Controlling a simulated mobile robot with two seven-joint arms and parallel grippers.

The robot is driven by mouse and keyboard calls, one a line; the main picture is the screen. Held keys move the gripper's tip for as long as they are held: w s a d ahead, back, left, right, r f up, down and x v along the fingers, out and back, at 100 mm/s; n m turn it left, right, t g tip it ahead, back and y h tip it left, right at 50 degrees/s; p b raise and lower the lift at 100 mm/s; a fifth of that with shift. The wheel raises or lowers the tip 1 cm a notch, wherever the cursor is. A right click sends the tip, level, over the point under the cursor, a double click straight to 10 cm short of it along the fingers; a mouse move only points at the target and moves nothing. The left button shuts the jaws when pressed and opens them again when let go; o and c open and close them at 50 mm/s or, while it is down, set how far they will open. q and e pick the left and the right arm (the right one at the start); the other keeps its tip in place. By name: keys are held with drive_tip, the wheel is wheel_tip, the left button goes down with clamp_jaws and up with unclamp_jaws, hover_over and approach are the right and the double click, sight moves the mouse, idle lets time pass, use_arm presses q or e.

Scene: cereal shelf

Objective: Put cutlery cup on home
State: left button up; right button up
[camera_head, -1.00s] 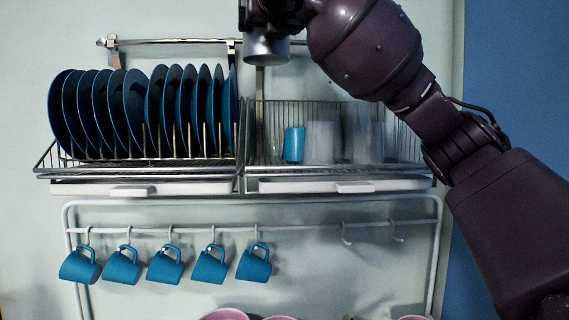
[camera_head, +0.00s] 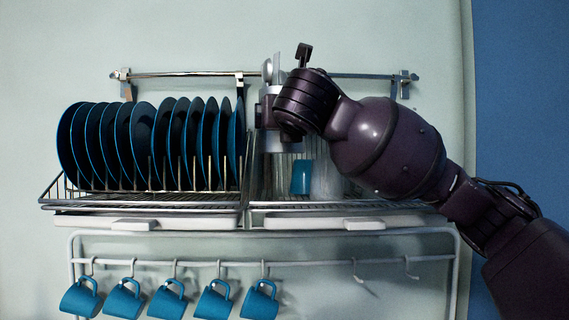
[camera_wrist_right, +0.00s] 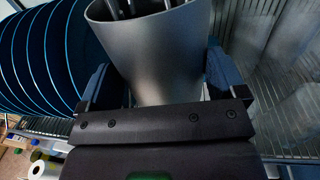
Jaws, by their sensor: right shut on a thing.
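The cutlery cup (camera_head: 285,146) is a grey metal cylinder with cutlery (camera_head: 268,70) sticking out of its top. My right gripper (camera_head: 272,115) is shut on it. The cup is upright in front of the back rail, at the left end of the right-hand rack, beside the plates. In the right wrist view the cup (camera_wrist_right: 160,50) sits between the two fingers of my right gripper (camera_wrist_right: 160,85), with dark handles inside it. The gripper hides much of the cup in the head view, and I cannot tell whether its base touches the rack. My left gripper is not in view.
Dark blue plates (camera_head: 140,140) stand in the left rack, close to the cup. A blue cup (camera_head: 301,178) and clear glasses (camera_head: 325,180) stand in the right rack (camera_head: 300,207). Blue mugs (camera_head: 170,300) hang below. A metal rail (camera_head: 180,74) runs behind.

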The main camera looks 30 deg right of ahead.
drive_tip(key=shift+f, duration=4.05)
drive_tip(key=shift+f, duration=0.65)
drive_tip(key=o, duration=1)
drive_tip(key=shift+r, duration=0.55)
drive_tip(key=shift+s+a, duration=0.15)
drive_tip(key=shift+s, duration=0.2)
drive_tip(key=b+v, duration=0.2)
drive_tip(key=v, duration=0.9)
drive_tip(key=shift+s+r, duration=0.1)
drive_tip(key=shift+a, duration=0.1)
